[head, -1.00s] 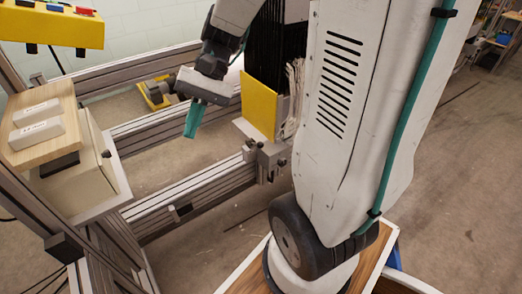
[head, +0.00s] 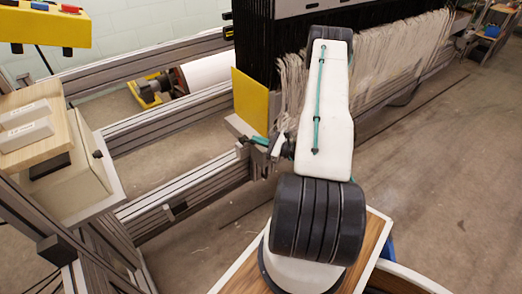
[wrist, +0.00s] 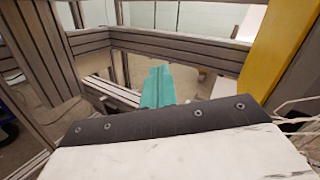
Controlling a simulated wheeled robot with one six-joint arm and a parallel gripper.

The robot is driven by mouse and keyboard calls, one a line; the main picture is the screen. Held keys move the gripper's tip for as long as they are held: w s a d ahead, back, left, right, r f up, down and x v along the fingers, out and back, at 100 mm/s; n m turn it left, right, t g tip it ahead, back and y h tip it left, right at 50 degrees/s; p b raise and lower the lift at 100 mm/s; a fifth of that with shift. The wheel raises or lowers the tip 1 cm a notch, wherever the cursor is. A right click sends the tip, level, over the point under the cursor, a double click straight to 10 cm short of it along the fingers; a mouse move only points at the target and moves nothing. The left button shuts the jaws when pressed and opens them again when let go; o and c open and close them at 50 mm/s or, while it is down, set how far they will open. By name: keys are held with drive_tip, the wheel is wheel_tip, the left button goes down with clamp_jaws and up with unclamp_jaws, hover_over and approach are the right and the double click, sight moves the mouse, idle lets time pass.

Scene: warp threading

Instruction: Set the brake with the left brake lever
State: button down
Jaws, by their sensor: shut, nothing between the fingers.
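My gripper (head: 259,140) is in the head view beside the lower right end of the yellow panel, low and close to the frame rail; I cannot tell whether it touches anything. In the wrist view its teal fingers (wrist: 158,87) are together and empty, pointing towards the grey rails. No part can be surely made out as the left brake lever. A yellow bracket with a dark round body (head: 150,92) sits at the left end of the white roll (head: 210,68), well left of my gripper.
The yellow panel (head: 250,101) stands at the left end of the black heddles and pale threads (head: 385,50); it also shows in the wrist view (wrist: 266,52). Grey rails (head: 180,190) cross the left side. A wooden shelf with white blocks (head: 25,133) stands far left. Floor at right is open.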

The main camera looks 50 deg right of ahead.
drive_tip(key=s+d+f+m+h, duration=0.4)
drive_tip(key=s+f+m+h, duration=0.2)
drive_tip(key=f, duration=0.5)
drive_tip(key=shift+s+f+h, duration=0.2)
drive_tip(key=shift+s+h, duration=0.35)
drive_tip(key=shift+h, duration=0.05)
drive_tip(key=shift+d, duration=0.1)
drive_tip(key=w, duration=0.6)
drive_tip(key=w+d, duration=0.1)
drive_tip(key=w, duration=0.3)
drive_tip(key=shift+r, duration=0.3)
drive_tip(key=shift+r, duration=0.1)
